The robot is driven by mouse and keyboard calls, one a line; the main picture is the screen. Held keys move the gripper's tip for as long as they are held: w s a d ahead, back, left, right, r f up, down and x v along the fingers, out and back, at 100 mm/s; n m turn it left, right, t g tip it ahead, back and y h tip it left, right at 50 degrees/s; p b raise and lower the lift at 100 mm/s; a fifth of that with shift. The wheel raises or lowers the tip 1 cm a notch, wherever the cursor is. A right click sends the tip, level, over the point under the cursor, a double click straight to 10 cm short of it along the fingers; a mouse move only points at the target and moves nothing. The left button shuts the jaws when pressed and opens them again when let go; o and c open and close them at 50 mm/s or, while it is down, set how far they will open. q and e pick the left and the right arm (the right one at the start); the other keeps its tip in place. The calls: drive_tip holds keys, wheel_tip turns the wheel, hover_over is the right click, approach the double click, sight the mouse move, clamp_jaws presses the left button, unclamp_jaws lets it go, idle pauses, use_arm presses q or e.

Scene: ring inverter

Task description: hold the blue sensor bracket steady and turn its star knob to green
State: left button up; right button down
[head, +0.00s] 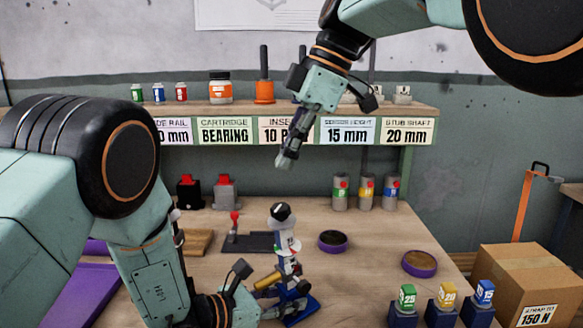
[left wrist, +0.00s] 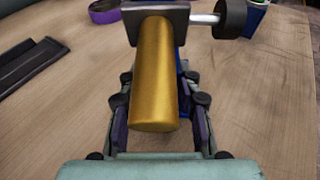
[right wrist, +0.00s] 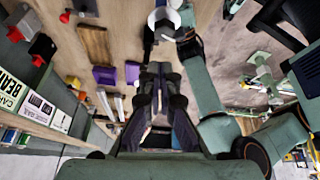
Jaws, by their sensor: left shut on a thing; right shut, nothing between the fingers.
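The blue sensor bracket (head: 299,306) stands on the bench in the head view, with a pale post, a white collar with coloured marks (head: 288,246) and a dark knob (head: 281,211) on top. Which colour the knob points to is too small to tell. My left gripper (head: 268,299) is shut on the bracket's brass cylindrical grip (left wrist: 155,80), its fingers on either side in the left wrist view. That view also shows a black knob (left wrist: 230,18) on a silver shaft. My right gripper (head: 286,160) is shut and empty, above and apart from the knob.
A labelled shelf (head: 290,128) runs behind, near my right gripper. A cardboard box (head: 530,285) stands right.

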sight(286, 205)
use_arm(q)
drive_tip(key=shift+f, duration=0.1)
use_arm(e)
drive_tip(key=shift+w+d+n+g+h, duration=0.2)
drive_tip(key=shift+w+n+g, duration=0.3)
drive_tip(key=shift+n, duration=0.5)
drive_tip(key=shift+w+d+n+g+h, duration=0.15)
drive_tip(key=shift+w+n+g, duration=0.3)
drive_tip(key=shift+n, duration=0.55)
drive_tip(key=shift+a, duration=0.1)
drive_tip(key=shift+w+f, duration=0.1)
wheel_tip(286, 205, down, 7)
drive_tip(key=shift+w+d, duration=0.2)
drive_tip(key=shift+d, duration=0.15)
drive_tip(key=shift+s+a, duration=0.4)
drive_tip(key=shift+s, duration=0.2)
use_arm(q)
drive_tip(key=shift+s+f, duration=0.1)
use_arm(e)
drive_tip(key=shift+s+d, duration=0.35)
drive_tip(key=shift+s, duration=0.25)
idle(0.7)
